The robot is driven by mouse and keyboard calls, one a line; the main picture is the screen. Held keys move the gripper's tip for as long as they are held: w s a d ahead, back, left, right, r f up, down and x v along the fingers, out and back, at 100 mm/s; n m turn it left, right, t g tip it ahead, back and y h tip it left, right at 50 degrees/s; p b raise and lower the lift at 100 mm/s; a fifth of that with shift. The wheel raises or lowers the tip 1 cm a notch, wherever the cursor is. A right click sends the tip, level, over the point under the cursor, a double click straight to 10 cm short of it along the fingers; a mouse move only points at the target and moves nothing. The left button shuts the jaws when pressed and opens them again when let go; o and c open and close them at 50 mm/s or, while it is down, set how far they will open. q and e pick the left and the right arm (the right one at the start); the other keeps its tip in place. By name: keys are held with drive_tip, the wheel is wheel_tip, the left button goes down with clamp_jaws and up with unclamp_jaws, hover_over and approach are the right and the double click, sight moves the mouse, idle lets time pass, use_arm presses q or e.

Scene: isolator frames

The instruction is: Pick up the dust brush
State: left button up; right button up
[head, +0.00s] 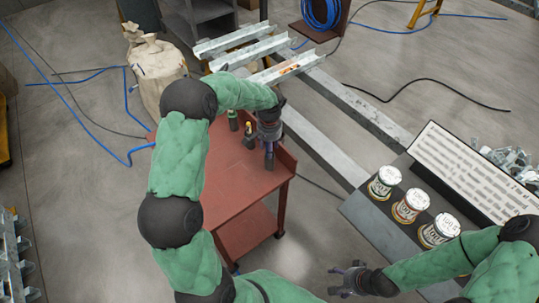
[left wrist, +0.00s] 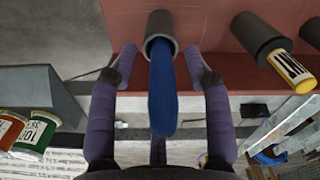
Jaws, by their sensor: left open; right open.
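A long blue object (left wrist: 163,95), which looks like the dust brush's handle, stands in a dark grey cup (left wrist: 160,35) on the red cart (head: 250,190). Its lower part is hidden in the cup, and no bristles show. My left gripper (head: 269,158) is over the cart's right edge and hides this cup in the head view. In the left wrist view its purple fingers (left wrist: 160,95) are open, one on each side of the blue handle, with gaps visible. My right gripper (head: 340,281) is open and empty above the floor at the lower middle.
Another grey cup (left wrist: 257,35) beside it holds a yellow item with a black-and-white label (left wrist: 291,72). Three labelled cans (head: 410,206) stand on a grey surface at the right. The front of the cart top is clear. Metal beams (head: 330,150) lie behind.

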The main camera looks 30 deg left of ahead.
use_arm(q)
drive_tip(key=shift+c, duration=0.3)
clamp_jaws()
drive_tip(key=shift+r, duration=0.15)
